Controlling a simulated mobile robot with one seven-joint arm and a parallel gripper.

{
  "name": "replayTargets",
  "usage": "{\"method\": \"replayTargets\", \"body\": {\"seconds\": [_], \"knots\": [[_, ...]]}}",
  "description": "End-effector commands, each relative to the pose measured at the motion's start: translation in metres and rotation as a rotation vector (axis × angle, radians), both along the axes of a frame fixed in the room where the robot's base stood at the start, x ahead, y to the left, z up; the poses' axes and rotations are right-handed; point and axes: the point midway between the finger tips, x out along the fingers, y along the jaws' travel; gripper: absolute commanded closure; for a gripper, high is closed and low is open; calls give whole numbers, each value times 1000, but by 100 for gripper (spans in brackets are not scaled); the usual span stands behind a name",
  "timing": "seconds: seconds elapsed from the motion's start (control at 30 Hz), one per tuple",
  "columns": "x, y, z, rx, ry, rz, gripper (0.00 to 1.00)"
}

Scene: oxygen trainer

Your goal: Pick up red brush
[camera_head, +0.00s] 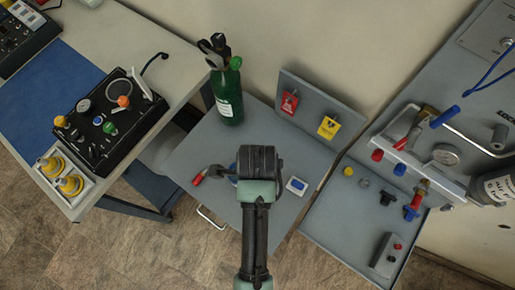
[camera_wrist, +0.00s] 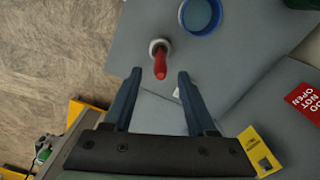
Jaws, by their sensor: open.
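The red brush (camera_head: 198,179) lies on the grey table (camera_head: 190,160), left of my arm in the head view. In the wrist view the red brush (camera_wrist: 160,64) shows a red handle with a pale round end at the top. My gripper (camera_wrist: 159,78) is open and empty, its two dark fingers apart. The handle's lower end appears in the gap between the fingertips; its depth relative to them is unclear. In the head view my wrist hides the fingertips.
A blue-rimmed dish (camera_wrist: 201,14) sits close to the brush on the right. A green bottle (camera_head: 228,95) stands at the table's back. A white-and-blue item (camera_head: 296,186) lies right of my wrist. An upright panel (camera_head: 318,112) carries red and yellow tags.

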Motion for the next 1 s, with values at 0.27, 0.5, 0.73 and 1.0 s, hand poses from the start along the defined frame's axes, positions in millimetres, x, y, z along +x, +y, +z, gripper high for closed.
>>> {"method": "replayTargets", "body": {"seconds": [0.27, 0.5, 0.73, 1.0], "knots": [[1, 0, -28, -1, -3, 1, 43], [-1, -1, -52, 0, 0, 1, 43], [-1, -1, -77, 1, -2, 2, 43], [-1, -1, -80, 0, -5, 2, 43]]}}
